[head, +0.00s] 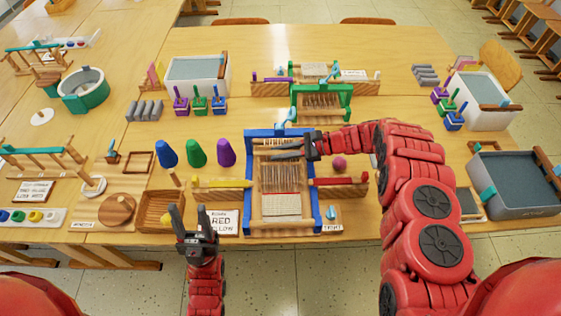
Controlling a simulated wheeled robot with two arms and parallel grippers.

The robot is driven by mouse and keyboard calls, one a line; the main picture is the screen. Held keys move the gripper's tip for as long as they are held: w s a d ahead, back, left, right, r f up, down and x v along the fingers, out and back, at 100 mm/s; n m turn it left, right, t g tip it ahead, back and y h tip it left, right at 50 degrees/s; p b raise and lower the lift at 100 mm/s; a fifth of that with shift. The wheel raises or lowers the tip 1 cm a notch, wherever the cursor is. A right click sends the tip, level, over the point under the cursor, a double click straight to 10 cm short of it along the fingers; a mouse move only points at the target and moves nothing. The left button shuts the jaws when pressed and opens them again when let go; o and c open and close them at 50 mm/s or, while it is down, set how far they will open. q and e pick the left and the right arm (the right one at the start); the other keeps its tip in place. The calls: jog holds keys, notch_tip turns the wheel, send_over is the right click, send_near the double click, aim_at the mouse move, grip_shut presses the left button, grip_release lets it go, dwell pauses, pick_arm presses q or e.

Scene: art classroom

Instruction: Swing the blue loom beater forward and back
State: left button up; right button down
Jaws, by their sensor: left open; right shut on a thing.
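The blue loom (316,218) stands near the front edge of the table, with a blue frame and warp threads. Its blue beater (258,134) crosses the loom toward the back. My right gripper (290,151) reaches in from the right over the loom and is shut on the beater; the fingertips and the exact contact are small and partly hidden.
Blue, green and purple cones (195,153) stand left of the loom. A yellow shuttle (222,183) and a red shuttle (338,181) lie on either side. A green loom (322,103) stands behind. A wooden tray (160,208) is at the left.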

jog(key=shift+w, duration=0.1)
dwell(0.5)
jog(key=c, duration=0.8)
grip_release()
jog(key=b+v, duration=0.4)
jog(key=v, duration=1.3)
jog(key=shift+d, duration=0.2)
jog(key=shift+r, duration=0.15)
